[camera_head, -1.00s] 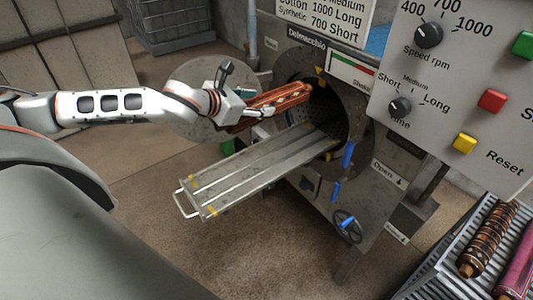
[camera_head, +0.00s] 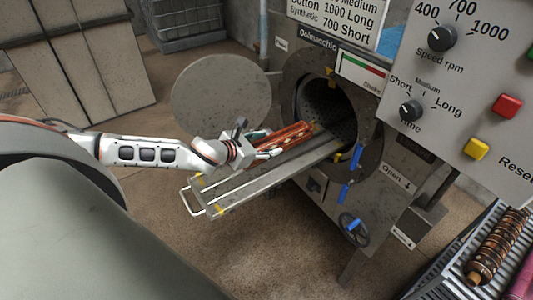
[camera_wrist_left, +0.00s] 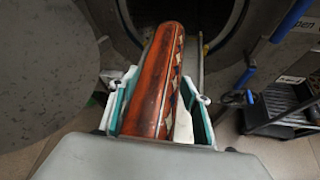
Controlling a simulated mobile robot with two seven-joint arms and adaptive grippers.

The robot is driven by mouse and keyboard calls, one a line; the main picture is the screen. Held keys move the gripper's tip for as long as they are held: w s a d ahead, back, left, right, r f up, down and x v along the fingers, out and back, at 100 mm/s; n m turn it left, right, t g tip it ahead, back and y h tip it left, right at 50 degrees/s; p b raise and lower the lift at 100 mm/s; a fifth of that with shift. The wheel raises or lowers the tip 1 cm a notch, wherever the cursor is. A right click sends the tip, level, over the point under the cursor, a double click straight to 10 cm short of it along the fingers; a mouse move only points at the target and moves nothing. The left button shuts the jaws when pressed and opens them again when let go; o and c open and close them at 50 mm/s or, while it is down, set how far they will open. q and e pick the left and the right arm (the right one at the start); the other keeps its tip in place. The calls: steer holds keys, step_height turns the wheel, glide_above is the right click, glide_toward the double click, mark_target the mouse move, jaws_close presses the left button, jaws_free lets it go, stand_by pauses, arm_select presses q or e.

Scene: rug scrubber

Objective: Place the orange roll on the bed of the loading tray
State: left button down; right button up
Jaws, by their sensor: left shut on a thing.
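The orange roll (camera_head: 288,137) lies lengthwise along the loading tray (camera_head: 230,191), over its inner part near the drum opening. The tray is a long metal bed with rails and a handle at its outer end. My left gripper (camera_head: 266,148) is shut on the near end of the roll; in the left wrist view the roll (camera_wrist_left: 162,75) sits between the teal-padded fingers (camera_wrist_left: 160,110). The roll is at or just above the bed; I cannot tell whether it touches. My right gripper is not in view.
The machine's round drum opening (camera_head: 328,105) is behind the tray, with its open round door (camera_head: 220,95) to the left. A control panel (camera_head: 460,75) stands at the right. A crate (camera_head: 455,262) at lower right holds a brown roll (camera_head: 497,247) and a pink roll (camera_head: 520,283).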

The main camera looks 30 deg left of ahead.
arm_select(q)
steer(key=shift+f, duration=2)
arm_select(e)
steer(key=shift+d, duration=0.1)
arm_select(q)
steer(key=c, duration=1)
jaws_free()
steer(key=shift+f, duration=0.25)
steer(key=shift+c, duration=0.2)
steer(key=shift+r, duration=0.1)
steer(key=v, duration=1)
steer(key=shift+s+a+r+b, duration=0.1)
steer(key=shift+s+b, duration=0.2)
steer(key=shift+b, duration=0.05)
steer(key=shift+s+r, duration=0.4)
steer(key=shift+s, duration=0.2)
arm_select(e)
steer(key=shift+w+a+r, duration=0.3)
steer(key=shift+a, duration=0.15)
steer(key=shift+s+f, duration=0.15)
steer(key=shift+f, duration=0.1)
